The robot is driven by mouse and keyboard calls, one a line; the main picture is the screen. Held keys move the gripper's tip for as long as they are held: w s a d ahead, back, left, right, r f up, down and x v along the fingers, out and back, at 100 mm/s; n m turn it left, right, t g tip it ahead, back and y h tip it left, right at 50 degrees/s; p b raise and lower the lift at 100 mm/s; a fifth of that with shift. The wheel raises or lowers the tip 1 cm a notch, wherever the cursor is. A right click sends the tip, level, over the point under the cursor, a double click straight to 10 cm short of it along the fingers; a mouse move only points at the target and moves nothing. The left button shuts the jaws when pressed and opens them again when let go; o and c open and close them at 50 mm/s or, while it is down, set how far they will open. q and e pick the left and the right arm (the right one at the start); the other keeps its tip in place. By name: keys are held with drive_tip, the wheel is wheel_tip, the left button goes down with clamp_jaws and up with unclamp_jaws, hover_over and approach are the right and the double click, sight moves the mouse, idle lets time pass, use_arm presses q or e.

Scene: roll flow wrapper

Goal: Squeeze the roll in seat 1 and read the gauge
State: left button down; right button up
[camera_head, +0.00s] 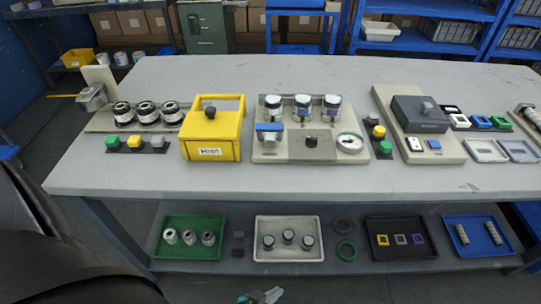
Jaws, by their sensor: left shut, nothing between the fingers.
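Three dark rolls with pale tops stand in a row on the left station: the left roll (124,113), the middle roll (148,112) and the right roll (173,111). A round white dial with a green rim (350,142) lies at that station's front right. No seat number or gauge reading is legible. My left gripper (262,296) is at the bottom edge, partly cut off, shut and empty, well away from the rolls. My right gripper is not visible.
A yellow box (212,135) with a handle stands between the stations. A dark block machine (420,113) is at the right. The table's front strip (250,180) is clear. A lower shelf holds several trays, including a green one (188,254).

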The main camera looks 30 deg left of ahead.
use_arm(q)
drive_tip(key=w+r+n+t+b, duration=0.3)
drive_tip(key=w+r+t+b, duration=0.15)
drive_tip(key=w+r, duration=0.3)
drive_tip(key=w+r+n+t+y+b, duration=0.1)
drive_tip(key=r+n+t+y+b, duration=0.1)
drive_tip(key=r+n, duration=0.1)
drive_tip(key=w+a+r+n+t+y+b, duration=0.1)
drive_tip(key=w+r+n+t+b, duration=0.1)
drive_tip(key=r, duration=0.4)
drive_tip(key=w+a+r+n+t+y+b, duration=0.1)
drive_tip(key=w+r+n+t+y+b, duration=0.1)
drive_tip(key=r+n+t+b, duration=0.1)
drive_tip(key=shift+a+r+n+y, duration=0.2)
drive_tip(key=shift+r+n+y, duration=0.1)
drive_tip(key=shift+r+n, duration=0.45)
drive_tip(key=s+a+r+n+y+b, duration=0.3)
drive_tip(key=a+r+n+y+b, duration=0.2)
drive_tip(key=n+y, duration=0.3)
drive_tip(key=shift+s+r+n+g+y, duration=0.3)
drive_tip(key=shift+r+n+g+y, duration=0.25)
drive_tip(key=shift+n, duration=0.6)
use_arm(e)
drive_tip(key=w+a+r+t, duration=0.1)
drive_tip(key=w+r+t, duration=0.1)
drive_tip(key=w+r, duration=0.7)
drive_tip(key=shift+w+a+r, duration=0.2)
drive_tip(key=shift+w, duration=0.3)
use_arm(q)
drive_tip(key=shift+r, duration=0.1)
